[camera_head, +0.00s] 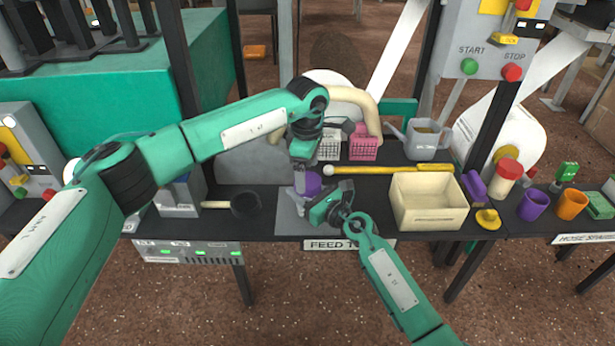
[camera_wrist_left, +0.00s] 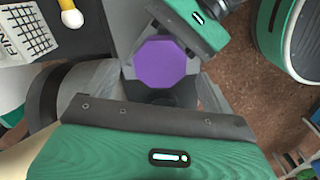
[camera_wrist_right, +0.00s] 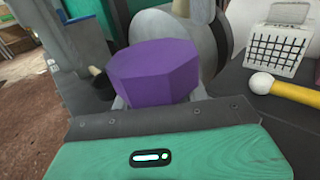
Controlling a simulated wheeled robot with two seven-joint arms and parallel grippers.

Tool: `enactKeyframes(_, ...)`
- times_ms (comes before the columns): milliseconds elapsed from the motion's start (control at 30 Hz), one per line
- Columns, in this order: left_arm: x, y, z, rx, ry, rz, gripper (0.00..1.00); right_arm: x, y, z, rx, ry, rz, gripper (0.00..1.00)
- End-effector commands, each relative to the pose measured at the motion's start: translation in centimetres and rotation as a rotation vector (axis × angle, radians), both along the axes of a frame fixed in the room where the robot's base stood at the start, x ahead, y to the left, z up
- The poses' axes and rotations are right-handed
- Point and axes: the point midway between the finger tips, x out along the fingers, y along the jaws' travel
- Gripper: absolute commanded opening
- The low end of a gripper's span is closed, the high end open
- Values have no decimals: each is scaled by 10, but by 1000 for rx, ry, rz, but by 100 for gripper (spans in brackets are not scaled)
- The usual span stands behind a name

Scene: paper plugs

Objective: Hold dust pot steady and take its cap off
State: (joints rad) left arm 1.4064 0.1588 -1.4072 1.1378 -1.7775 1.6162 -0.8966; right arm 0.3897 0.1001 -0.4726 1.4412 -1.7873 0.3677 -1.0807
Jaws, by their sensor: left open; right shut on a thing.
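The dust pot stands on a grey plate (camera_head: 290,222) near the table's front edge. Its purple, many-sided cap (camera_head: 312,184) is on top. The cap also shows in the left wrist view (camera_wrist_left: 160,63) and in the right wrist view (camera_wrist_right: 155,72). My left gripper (camera_head: 302,187) points down over the pot from above, open, with its fingers on either side of the cap. My right gripper (camera_head: 312,208) comes in low from the front right and is shut on the pot below the cap. The pot's body is mostly hidden by the grippers.
A yellow rod with a pale ball end (camera_head: 390,170) lies just right of the pot. A cream bin (camera_head: 428,222) stands farther right. A pink basket (camera_head: 363,150) and a white basket (camera_head: 328,152) stand behind. A dark mallet (camera_head: 245,204) lies to the left.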

Motion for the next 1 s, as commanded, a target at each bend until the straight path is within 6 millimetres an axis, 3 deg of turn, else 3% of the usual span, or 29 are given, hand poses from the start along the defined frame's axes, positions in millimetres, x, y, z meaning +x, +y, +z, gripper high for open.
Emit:
enactKeyframes(233, 0, 0, 15, 0, -1, -44, 84, 0, 0, -1, -1, 1, 0, 0)
enactKeyframes(667, -1, 0, 44, 2, -5, -460, 84, 0, 0, -1, -1, 1, 0, 0)
enactKeyframes(833, -1, 0, 36, 3, -3, -503, 84, 0, 0, -1, -1, 1, 0, 0)
enactKeyframes(1000, -1, 0, 10, 3, -2, -501, 84, 0, 0, -1, -1, 1, 0, 0)
